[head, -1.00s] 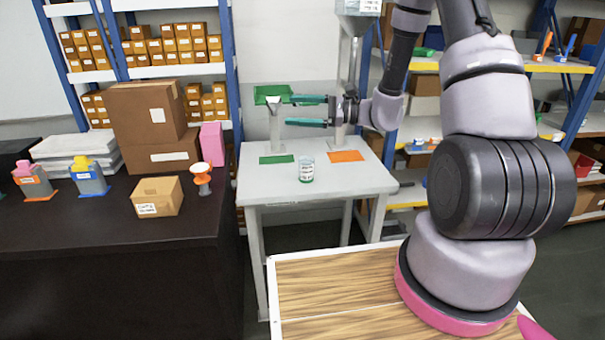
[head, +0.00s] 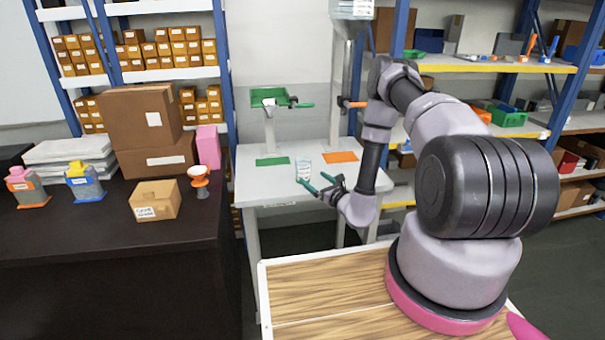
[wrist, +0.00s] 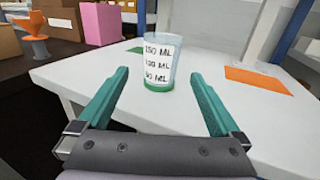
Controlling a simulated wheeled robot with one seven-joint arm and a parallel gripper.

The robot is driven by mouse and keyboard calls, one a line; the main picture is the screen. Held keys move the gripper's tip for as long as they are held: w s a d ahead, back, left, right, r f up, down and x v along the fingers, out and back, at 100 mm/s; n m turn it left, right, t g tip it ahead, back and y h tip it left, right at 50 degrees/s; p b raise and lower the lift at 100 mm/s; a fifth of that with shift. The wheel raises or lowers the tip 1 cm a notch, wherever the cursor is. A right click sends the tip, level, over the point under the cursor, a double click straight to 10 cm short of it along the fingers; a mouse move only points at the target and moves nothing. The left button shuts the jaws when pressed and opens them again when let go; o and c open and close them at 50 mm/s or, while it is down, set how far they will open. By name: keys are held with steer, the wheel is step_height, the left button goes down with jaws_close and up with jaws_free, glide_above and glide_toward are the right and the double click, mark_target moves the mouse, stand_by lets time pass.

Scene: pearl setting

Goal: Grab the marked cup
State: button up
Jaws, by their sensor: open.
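The marked cup (head: 303,168) stands upright on the grey-white table. It is clear with a green base, and in the wrist view the cup (wrist: 160,62) shows black volume marks such as "150 ML". My gripper (head: 318,184) has teal fingers and is low over the table's front part, just in front of the cup. In the wrist view my gripper (wrist: 158,75) is open, with the cup ahead between the fingertips. I see no finger touching the cup.
A green mat (head: 272,161) and an orange mat (head: 340,157) lie flat on the table (head: 265,187). A stand with a green tray (head: 268,96) is behind. The dark counter (head: 90,225) at left holds boxes and bottles. The table around the cup is mostly clear.

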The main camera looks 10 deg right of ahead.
mark_target(307, 172)
steer(key=shift+x, duration=3.55)
steer(key=shift+d+r, duration=0.1)
steer(key=shift+r, duration=0.05)
steer(key=c, duration=1.3)
